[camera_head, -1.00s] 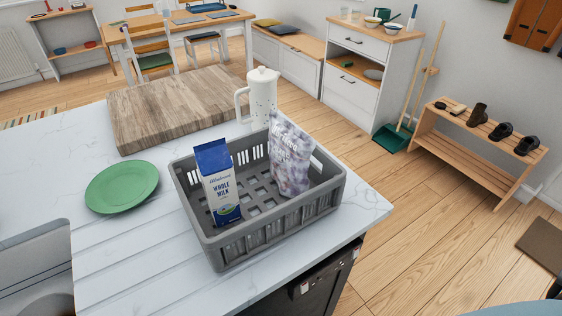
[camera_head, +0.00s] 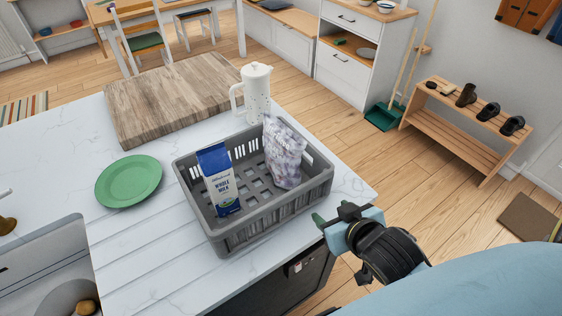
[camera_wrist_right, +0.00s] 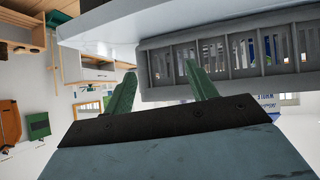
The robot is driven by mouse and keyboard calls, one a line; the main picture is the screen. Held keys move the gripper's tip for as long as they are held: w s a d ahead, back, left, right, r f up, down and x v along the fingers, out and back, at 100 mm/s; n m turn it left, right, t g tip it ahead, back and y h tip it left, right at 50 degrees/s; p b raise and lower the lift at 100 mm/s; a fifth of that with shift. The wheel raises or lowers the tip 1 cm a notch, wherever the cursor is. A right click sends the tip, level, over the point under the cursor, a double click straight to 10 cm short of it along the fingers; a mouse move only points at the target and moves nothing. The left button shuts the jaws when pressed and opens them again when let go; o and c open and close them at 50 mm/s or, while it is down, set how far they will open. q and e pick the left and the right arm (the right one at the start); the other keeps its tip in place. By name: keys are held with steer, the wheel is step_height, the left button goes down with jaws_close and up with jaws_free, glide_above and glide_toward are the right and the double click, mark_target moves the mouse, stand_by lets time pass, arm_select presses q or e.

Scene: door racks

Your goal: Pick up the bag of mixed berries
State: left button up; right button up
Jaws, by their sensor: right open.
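The bag of mixed berries (camera_head: 284,152) is a pale purple printed pouch. It stands upright, leaning slightly, in the right part of a grey slatted basket (camera_head: 262,215) on the white counter. My right gripper (camera_head: 318,220) is at the counter's right edge, just outside the basket's near right corner, apart from the bag. In the right wrist view its two green fingers (camera_wrist_right: 162,85) are spread and empty, with the basket's slatted wall (camera_wrist_right: 225,62) beyond them. The bag cannot be made out clearly there. My left gripper is out of the picture.
A blue and white milk carton (camera_head: 218,180) stands in the basket's left part. A white speckled jug (camera_head: 257,92) stands just behind the basket. A green plate (camera_head: 129,181) and a wooden board (camera_head: 172,98) lie on the counter. A sink (camera_head: 45,265) is at the left.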

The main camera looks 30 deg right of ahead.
mark_target(288, 146)
steer(key=w+r+t, duration=0.2)
steer(key=w+r+t+y, duration=0.1)
steer(key=shift+d+r+t, duration=0.3)
steer(key=shift+r, duration=0.1)
steer(key=w+a+r+t+y, duration=0.1)
steer(key=w, duration=0.3)
steer(key=w+a+n+t+y+p, duration=0.1)
steer(key=w, duration=0.4)
steer(key=w+a+r+p, duration=0.1)
steer(key=w, duration=0.4)
steer(key=shift+a+r+n+t+y, duration=0.15)
steer(key=shift+r+n+t+y, duration=0.2)
steer(key=shift+n+t+y, duration=0.05)
steer(key=shift+s, duration=0.1)
jaws_close()
